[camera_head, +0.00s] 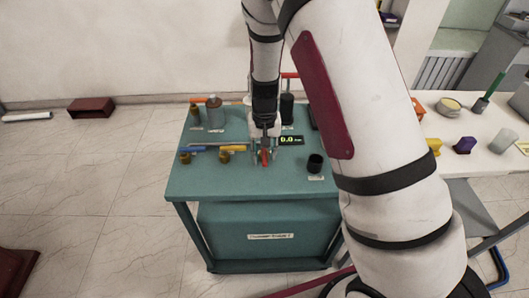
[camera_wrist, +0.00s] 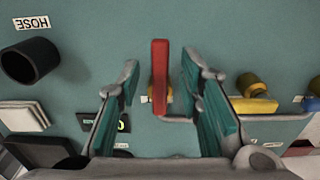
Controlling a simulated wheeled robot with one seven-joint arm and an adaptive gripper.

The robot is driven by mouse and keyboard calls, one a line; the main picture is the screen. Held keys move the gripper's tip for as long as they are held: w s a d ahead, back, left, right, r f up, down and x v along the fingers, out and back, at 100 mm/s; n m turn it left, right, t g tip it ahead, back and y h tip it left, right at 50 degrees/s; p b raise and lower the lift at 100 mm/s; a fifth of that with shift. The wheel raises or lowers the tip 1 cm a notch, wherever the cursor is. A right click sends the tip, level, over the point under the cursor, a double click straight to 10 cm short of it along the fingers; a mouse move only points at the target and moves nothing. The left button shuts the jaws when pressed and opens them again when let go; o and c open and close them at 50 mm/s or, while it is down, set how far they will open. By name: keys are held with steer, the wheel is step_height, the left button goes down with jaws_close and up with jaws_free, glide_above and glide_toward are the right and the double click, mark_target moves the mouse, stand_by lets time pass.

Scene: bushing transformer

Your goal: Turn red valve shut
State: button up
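The red valve handle (camera_head: 264,157) is on the teal table top (camera_head: 215,180), near the middle, below my arm. In the wrist view the red valve (camera_wrist: 160,72) is a straight bar pointing up the picture, with a yellow-brown body partly hidden under it. My gripper (camera_head: 266,133) points down at it. In the wrist view my gripper (camera_wrist: 161,68) is open, with one finger on each side of the red bar and a gap on both sides. I cannot tell whether the fingertips are level with the bar or above it.
A display reading 0.0 (camera_head: 290,140) is right of the valve. A black cup (camera_head: 315,163) is at the right. Valves with a blue handle (camera_head: 192,149) and a yellow handle (camera_head: 232,148) are at the left. The table's front is clear.

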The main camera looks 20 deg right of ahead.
jaws_close()
steer(key=shift+d+n, duration=0.1)
steer(key=shift+n, duration=0.2)
steer(key=n, duration=0.1)
steer(key=d+n, duration=0.1)
steer(key=n, duration=0.1)
steer(key=shift+d+b, duration=0.25)
steer(key=shift+b, duration=0.1)
steer(key=n, duration=0.1)
steer(key=d+n, duration=0.1)
steer(key=n, duration=0.3)
steer(key=shift+w+d+b, duration=0.25)
steer(key=shift+d+b, duration=0.1)
steer(key=n, duration=0.2)
steer(key=w+d+n, duration=0.1)
steer(key=n, duration=0.1)
steer(key=shift+d, duration=0.15)
steer(key=shift+w+d+n, duration=0.15)
steer(key=shift+w+n, duration=0.15)
steer(key=shift+n, duration=0.6)
steer(key=shift+w+d+n, duration=0.1)
steer(key=shift+w+n, duration=0.2)
steer(key=shift+n, duration=0.6)
steer(key=shift+w+d+n, duration=0.15)
steer(key=shift+w+n, duration=0.15)
steer(key=shift+n, duration=0.6)
jaws_free()
